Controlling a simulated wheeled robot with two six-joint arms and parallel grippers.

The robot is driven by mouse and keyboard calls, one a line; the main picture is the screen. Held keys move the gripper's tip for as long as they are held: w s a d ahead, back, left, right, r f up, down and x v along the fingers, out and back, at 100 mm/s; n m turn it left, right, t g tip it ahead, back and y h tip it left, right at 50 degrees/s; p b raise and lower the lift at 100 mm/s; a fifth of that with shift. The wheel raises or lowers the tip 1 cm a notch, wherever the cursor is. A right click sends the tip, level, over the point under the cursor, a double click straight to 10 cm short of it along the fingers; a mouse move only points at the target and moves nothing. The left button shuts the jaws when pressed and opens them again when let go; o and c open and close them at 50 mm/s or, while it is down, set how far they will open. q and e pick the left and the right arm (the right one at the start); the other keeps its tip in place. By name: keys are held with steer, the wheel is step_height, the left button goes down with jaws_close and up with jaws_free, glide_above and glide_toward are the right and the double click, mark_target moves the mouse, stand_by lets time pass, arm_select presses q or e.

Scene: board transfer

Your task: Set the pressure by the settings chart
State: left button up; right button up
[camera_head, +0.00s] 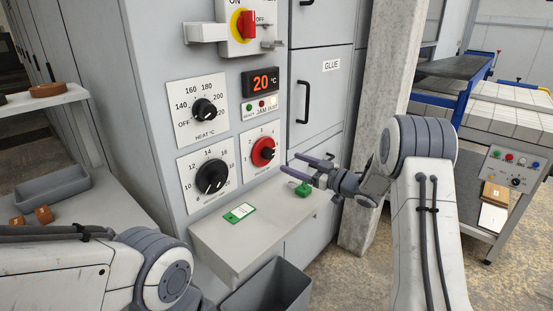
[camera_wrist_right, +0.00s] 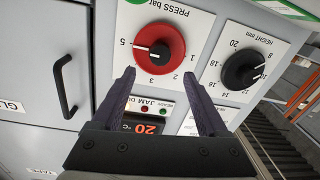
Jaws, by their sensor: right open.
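The red pressure knob (camera_head: 263,152) sits on its white dial plate on the grey panel. In the right wrist view the red knob (camera_wrist_right: 160,48) is just beyond the fingertips, and its white mark points near the 5. My right gripper (camera_head: 291,163) is open beside the knob in the head view; its fingers (camera_wrist_right: 159,73) are spread and empty, apart from the knob. A green-edged card (camera_head: 239,213) lies on the ledge; its print is too small to read, and I cannot tell whether it is the settings chart. My left gripper is out of view.
The black height knob (camera_head: 211,176) and heat knob (camera_head: 203,110) are near the red knob. The red display (camera_head: 263,80) reads 20. A green object (camera_head: 303,190) is on the ledge (camera_head: 220,245) below the right gripper. A concrete pillar (camera_head: 385,90) stands behind the right arm.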

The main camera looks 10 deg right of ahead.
mark_target(272, 155)
steer(key=x, duration=0.7)
steer(key=shift+w+a, duration=0.1)
steer(key=shift+w, duration=0.1)
jaws_close()
